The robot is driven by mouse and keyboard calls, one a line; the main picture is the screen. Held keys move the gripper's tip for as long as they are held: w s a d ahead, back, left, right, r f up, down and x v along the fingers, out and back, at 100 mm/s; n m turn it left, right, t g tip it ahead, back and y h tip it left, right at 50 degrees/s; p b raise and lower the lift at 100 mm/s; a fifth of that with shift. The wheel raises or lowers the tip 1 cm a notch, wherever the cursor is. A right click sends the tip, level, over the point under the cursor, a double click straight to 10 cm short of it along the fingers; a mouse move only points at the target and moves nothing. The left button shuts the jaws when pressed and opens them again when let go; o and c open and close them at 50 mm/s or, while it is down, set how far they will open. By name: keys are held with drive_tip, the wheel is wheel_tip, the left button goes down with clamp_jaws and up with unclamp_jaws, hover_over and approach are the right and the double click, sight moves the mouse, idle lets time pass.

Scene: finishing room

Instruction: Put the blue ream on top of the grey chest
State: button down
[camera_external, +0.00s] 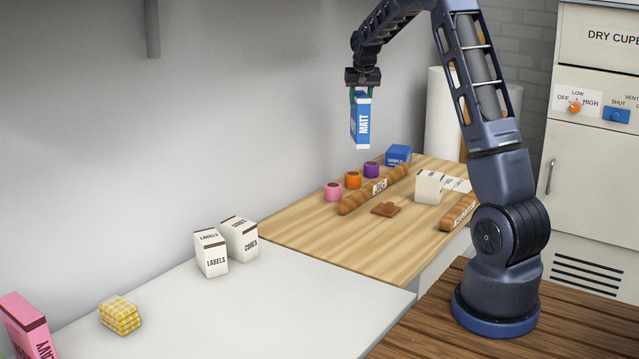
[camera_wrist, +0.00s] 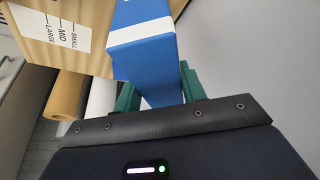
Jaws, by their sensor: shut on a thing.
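A blue and white ream (camera_external: 361,122) marked MATT hangs upright in my gripper (camera_external: 362,90), well above the wooden worktop. My gripper is shut on its upper end. I cannot make out a grey chest in either view.
Below, the wooden worktop (camera_external: 300,235) bears a blue box (camera_external: 398,155), pink, orange and purple pots, a JIG bar (camera_external: 375,190), and a white block (camera_external: 429,187). White cartons (camera_external: 211,253) stand on the white counter (camera_external: 240,310). A cream cupboard (camera_external: 590,190) stands right.

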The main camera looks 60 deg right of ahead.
drive_tip(key=w+a+f+n+t+y, duration=0.1)
drive_tip(key=w+a+n, duration=0.15)
drive_tip(key=a, duration=1.25)
drive_tip(key=w+a+n+y, duration=0.15)
drive_tip(key=a+n, duration=0.25)
drive_tip(key=a, duration=1.2)
drive_tip(key=w+a+f+n+t+y, duration=0.1)
drive_tip(key=w+a+n, duration=0.2)
drive_tip(key=a, duration=1.2)
drive_tip(key=s+a+n+y, duration=0.1)
drive_tip(key=s+a+n, duration=0.2)
drive_tip(key=s+a, duration=0.75)
drive_tip(key=s+a+f+n+g+y, duration=0.1)
drive_tip(key=s+a+n, duration=0.15)
drive_tip(key=a, duration=1.45)
drive_tip(key=s+a+n+y, duration=0.1)
drive_tip(key=s+a+n, duration=0.1)
drive_tip(key=s+a, duration=0.9)
drive_tip(key=a+r+m+g+h, duration=0.15)
drive_tip(key=a+m+h, duration=0.25)
drive_tip(key=a+m, duration=0.6)
drive_tip(key=a+r+m+g+h, duration=0.1)
drive_tip(key=a+r+m+h, duration=0.2)
drive_tip(key=a+m, duration=0.7)
wheel_tip(320, 180, down, 20)
drive_tip(key=d+m, duration=0.1)
drive_tip(key=shift+d, duration=0.1)
